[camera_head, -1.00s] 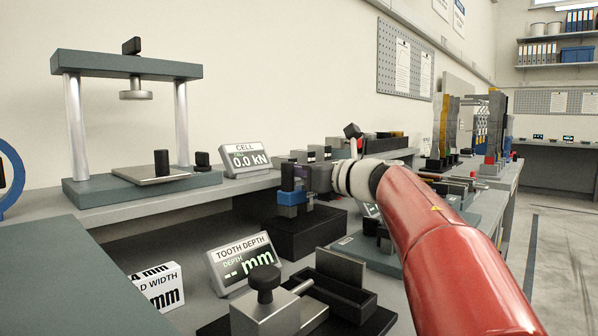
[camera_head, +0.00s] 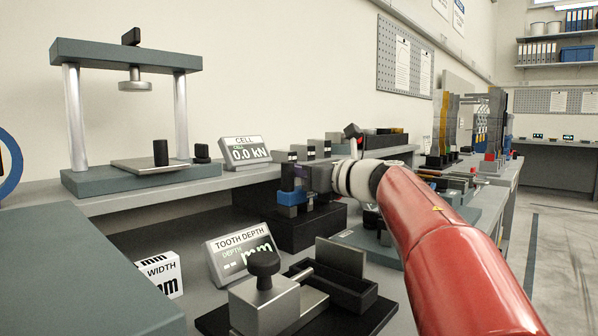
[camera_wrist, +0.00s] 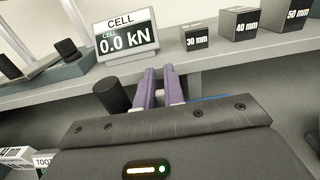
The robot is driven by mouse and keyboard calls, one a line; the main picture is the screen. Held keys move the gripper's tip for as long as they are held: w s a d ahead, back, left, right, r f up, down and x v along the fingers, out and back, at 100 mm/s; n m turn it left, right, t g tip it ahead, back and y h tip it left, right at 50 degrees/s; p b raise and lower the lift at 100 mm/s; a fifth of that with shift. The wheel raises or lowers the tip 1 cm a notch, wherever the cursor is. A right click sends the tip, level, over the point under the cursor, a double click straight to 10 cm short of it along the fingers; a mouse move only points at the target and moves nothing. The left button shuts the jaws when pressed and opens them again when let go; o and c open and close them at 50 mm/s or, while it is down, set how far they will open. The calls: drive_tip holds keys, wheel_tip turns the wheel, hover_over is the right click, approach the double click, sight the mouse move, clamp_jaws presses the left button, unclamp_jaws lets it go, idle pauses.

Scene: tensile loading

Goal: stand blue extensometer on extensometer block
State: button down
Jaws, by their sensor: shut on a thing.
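The blue extensometer (camera_head: 291,198) is a small upright piece with a blue body and dark upper part. My gripper (camera_head: 310,178), with purple fingers, is shut on it from the right in the head view. The black extensometer block (camera_head: 300,235) is directly below and behind it in the picture. I cannot tell whether the extensometer's lower end touches the block. In the wrist view my gripper (camera_wrist: 158,88) shows its two fingers close together; the held part is mostly hidden behind the gripper body. A black cylinder (camera_wrist: 112,95) stands left of the fingers.
The cell display (camera_head: 245,152) and small labelled gauge blocks (camera_wrist: 240,24) sit on the raised shelf behind. The tooth depth display (camera_head: 240,255) and a grey fixture with a black knob (camera_head: 264,264) are in front. A press frame (camera_head: 125,120) stands left.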

drive_tip(key=c, duration=1.4)
unclamp_jaws()
drive_tip(key=shift+f, duration=0.1)
drive_tip(key=b+v, duration=0.1)
drive_tip(key=v, duration=0.6)
drive_tip(key=shift+s+d, duration=0.25)
drive_tip(key=shift+d, duration=0.1)
